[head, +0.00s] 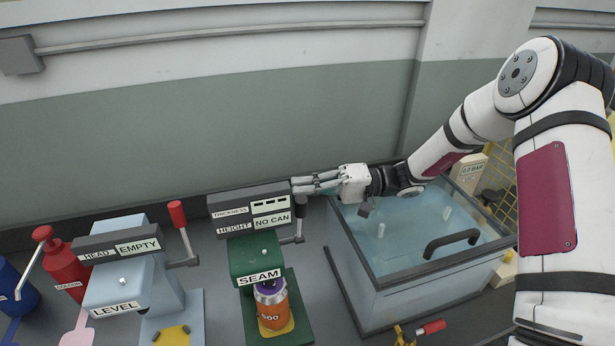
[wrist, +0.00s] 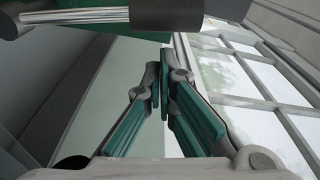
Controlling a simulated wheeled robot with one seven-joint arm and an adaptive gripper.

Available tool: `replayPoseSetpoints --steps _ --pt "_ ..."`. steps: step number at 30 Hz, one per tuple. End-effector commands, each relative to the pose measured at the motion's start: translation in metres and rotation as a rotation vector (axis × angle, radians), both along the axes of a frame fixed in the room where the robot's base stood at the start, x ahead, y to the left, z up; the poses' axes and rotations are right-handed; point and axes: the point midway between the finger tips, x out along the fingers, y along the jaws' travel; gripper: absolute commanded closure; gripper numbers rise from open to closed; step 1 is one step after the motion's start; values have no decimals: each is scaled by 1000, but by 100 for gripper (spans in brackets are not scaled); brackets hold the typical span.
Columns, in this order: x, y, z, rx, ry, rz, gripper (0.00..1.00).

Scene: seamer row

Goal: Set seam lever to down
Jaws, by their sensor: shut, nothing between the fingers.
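The seam station is a green machine (head: 254,257) with a SEAM label, below a dark display box (head: 248,209). The seam lever (head: 299,226) is on its right side; a dark arm rises from a pivot towards my fingers. The lever's upper end is hidden or hard to make out, so I cannot tell whether the fingers touch it. My gripper (head: 298,186) points left, shut and empty, at the display's upper right corner. In the wrist view my fingers (wrist: 166,62) have their tips together with nothing between them.
A purple and orange can (head: 271,304) stands under the seam head. The blue-grey LEVEL machine (head: 128,268) with a red-handled lever (head: 177,214) stands left. A glass-sided tank (head: 395,282) with a dark handle stands right, below my arm. A wall runs behind.

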Motion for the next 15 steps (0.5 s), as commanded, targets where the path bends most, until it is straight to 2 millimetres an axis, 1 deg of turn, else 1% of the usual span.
replayPoseSetpoints --steps 1,4,15 --pt "-5 -2 0 0 3 1 100" --pt "-9 -4 -2 1 2 1 100" --pt "-10 -5 -3 0 1 1 100"
